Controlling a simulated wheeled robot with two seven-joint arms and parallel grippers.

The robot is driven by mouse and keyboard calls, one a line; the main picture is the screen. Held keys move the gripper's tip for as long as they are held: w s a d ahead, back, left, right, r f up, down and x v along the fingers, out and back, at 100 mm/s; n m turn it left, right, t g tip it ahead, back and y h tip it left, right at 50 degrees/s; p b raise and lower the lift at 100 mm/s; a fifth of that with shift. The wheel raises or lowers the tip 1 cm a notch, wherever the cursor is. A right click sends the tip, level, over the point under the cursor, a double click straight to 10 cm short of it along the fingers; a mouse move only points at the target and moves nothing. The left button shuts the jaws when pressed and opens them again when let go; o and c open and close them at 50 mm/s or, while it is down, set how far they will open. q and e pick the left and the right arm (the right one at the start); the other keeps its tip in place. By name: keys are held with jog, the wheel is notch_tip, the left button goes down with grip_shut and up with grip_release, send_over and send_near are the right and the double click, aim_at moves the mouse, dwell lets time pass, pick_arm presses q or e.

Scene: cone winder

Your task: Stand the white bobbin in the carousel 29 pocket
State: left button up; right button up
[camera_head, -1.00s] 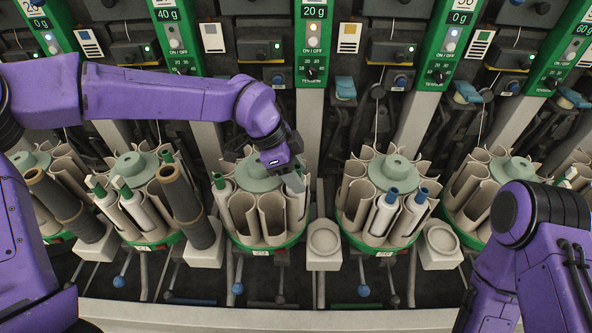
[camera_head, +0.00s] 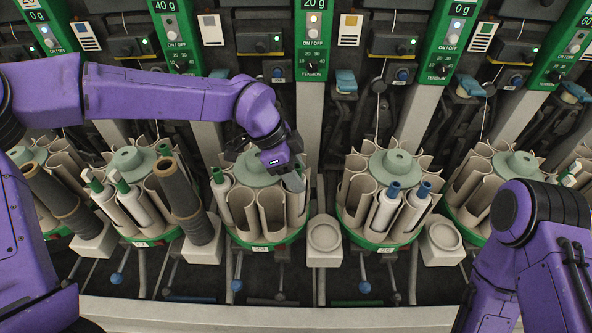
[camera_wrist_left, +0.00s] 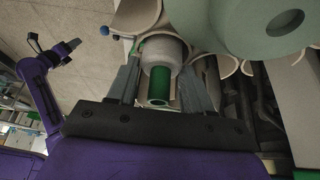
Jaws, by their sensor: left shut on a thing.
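My left gripper (camera_head: 292,180) reaches down at the right rim of the middle carousel (camera_head: 240,238); the number on its front label is too small to read. In the left wrist view the gripper (camera_wrist_left: 158,88) is shut on the white bobbin (camera_wrist_left: 166,52), which has a green tube end (camera_wrist_left: 160,86). The bobbin is between the fingers, beside the beige pocket walls and the green-grey hub (camera_wrist_left: 270,25). In the head view the arm and fingers mostly hide it, and I cannot tell how deep it sits. My right gripper is outside the head view.
Another white bobbin with a green tip (camera_head: 221,182) stands at the middle carousel's left. The right carousel (camera_head: 385,238) holds bobbins with blue tips. Dark tubes (camera_head: 185,200) lean at the left. An empty round holder (camera_head: 324,235) sits between carousels. Green-framed panels rise behind.

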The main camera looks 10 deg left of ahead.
pick_arm(q)
jog(key=shift+f, duration=0.2)
jog(key=o, duration=1)
jog(key=v, duration=1)
jog(key=shift+a+r+b, duration=0.2)
jog(key=shift+r+b, duration=0.05)
jog(key=shift+b, duration=0.1)
